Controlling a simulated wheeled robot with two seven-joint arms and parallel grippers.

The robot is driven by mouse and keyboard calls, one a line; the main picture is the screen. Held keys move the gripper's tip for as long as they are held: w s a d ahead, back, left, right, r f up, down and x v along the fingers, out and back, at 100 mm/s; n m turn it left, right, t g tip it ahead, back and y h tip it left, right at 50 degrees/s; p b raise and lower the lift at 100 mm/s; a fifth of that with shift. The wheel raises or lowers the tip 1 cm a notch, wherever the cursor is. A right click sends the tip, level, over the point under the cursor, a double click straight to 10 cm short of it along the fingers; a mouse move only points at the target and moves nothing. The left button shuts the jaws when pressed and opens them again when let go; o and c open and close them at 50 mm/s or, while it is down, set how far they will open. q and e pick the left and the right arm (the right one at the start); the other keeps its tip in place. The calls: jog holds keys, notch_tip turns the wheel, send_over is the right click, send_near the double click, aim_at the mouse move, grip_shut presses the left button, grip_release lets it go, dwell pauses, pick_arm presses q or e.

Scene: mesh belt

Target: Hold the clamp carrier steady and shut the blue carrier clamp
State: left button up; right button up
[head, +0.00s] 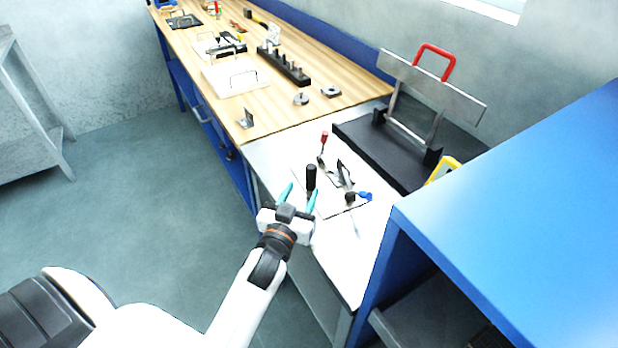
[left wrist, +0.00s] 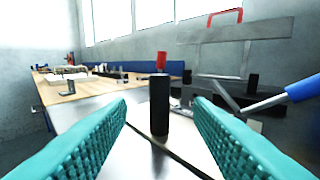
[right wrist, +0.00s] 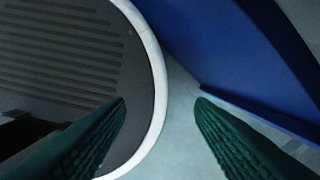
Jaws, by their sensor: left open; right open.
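The clamp carrier (head: 333,207) is a thin plate on the white table section, with a black upright post (head: 311,178) at its near left. The blue carrier clamp (head: 364,196) has its blue handle at the carrier's right side; the handle also shows at the right of the left wrist view (left wrist: 303,88), slanting up. A red-handled clamp (head: 323,140) stands at the far side. My left gripper (head: 301,197) is open, its teal fingers on either side of the black post, which stands between them in the left wrist view (left wrist: 159,104). My right gripper (right wrist: 160,112) is open and empty, away from the table.
A black base (head: 380,150) with a metal frame and red handle stands behind the carrier. A blue cabinet (head: 510,200) closes off the right. The wooden bench (head: 290,105) beyond holds several fixtures. A yellow object (head: 443,169) sits beside the cabinet.

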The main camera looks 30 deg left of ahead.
aim_at(309, 177)
pick_arm(q)
jog(key=w, duration=0.4)
jog(key=shift+a+f+b, duration=0.2)
jog(key=shift+a+b, duration=0.1)
jog(key=shift+a, duration=0.05)
jog(key=w, duration=0.3)
jog(key=shift+a+b, duration=0.25)
jog(key=shift+b, duration=0.1)
jog(key=shift+w, duration=0.3)
pick_arm(e)
jog(key=shift+w+d+f, duration=0.1)
jog(key=shift+w+f, duration=0.7)
jog(key=shift+w, duration=0.3)
pick_arm(q)
jog(key=shift+r, duration=0.1)
jog(key=shift+c, duration=0.4)
grip_shut()
jog(key=shift+o, duration=0.2)
grip_release()
pick_arm(e)
jog(key=shift+s, duration=0.3)
